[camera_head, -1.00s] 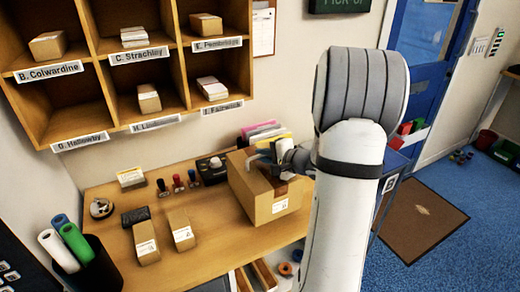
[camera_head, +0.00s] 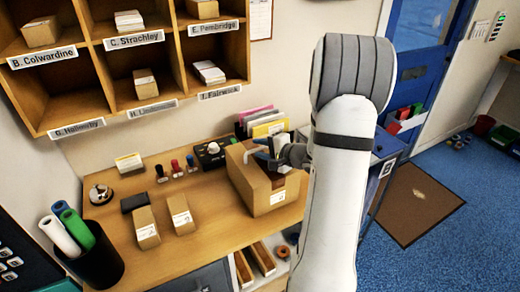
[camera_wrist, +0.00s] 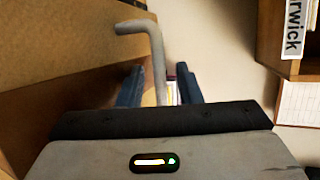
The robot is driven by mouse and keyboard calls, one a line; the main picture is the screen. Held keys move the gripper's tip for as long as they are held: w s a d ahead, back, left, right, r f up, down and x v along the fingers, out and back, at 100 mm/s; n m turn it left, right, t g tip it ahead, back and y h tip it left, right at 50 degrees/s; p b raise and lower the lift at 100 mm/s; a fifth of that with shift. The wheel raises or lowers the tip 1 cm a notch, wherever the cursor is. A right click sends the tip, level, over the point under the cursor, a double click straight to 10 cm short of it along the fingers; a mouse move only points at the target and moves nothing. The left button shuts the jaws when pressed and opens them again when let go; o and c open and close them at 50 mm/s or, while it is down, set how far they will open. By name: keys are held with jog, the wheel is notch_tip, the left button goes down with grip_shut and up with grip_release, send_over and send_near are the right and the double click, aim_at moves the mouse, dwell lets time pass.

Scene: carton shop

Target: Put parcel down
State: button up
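A large brown carton (camera_head: 258,187) with a white label on its front stands on the wooden desk, right of its middle. My gripper (camera_head: 268,152) is at the carton's upper right edge, its fingers pointing left over the top. In the wrist view the two dark blue fingers (camera_wrist: 158,88) stand apart. A grey bent bar (camera_wrist: 157,55) shows between and beyond them; I cannot tell if it is touched. A brown surface fills the wrist view's left side. Two smaller brown parcels (camera_head: 146,228) (camera_head: 180,214) lie on the desk further left.
A labelled pigeonhole shelf (camera_head: 90,47) hangs above the desk. Stamps (camera_head: 175,167), a black device (camera_head: 210,154) and upright folders (camera_head: 262,122) line the desk's back. A bin of rolls (camera_head: 95,262) stands front left. Bare desk (camera_head: 205,240) lies in front of the parcels.

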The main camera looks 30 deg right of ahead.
jog(key=shift+r, duration=0.15)
notch_tip(320, 180, up, 4)
jog(key=b, duration=0.3)
send_over(289, 175)
jog(key=shift+w+f, duration=0.1)
jog(key=shift+f, duration=0.1)
jog(key=shift+a+r, duration=0.1)
jog(key=shift+a, duration=0.2)
jog(key=s+a+n+g+y, duration=0.1)
jog(key=s+a+n+g, duration=0.25)
jog(key=a, duration=0.45)
jog(key=s+a+n+g+y, duration=0.15)
jog(key=a+n+g, duration=0.25)
jog(key=a, duration=0.4)
jog(key=s+a+r+n+g+h, duration=0.1)
jog(key=s+a+n+h, duration=0.1)
jog(key=s+n+h, duration=0.1)
jog(key=s+a+r+n+g+h, duration=0.1)
jog(key=s+n+h, duration=0.3)
jog(key=s, duration=0.4)
jog(key=shift+a+r+h, duration=0.45)
jog(key=shift+a+r, duration=0.1)
jog(key=shift+r, duration=0.05)
jog(key=shift+n, duration=0.25)
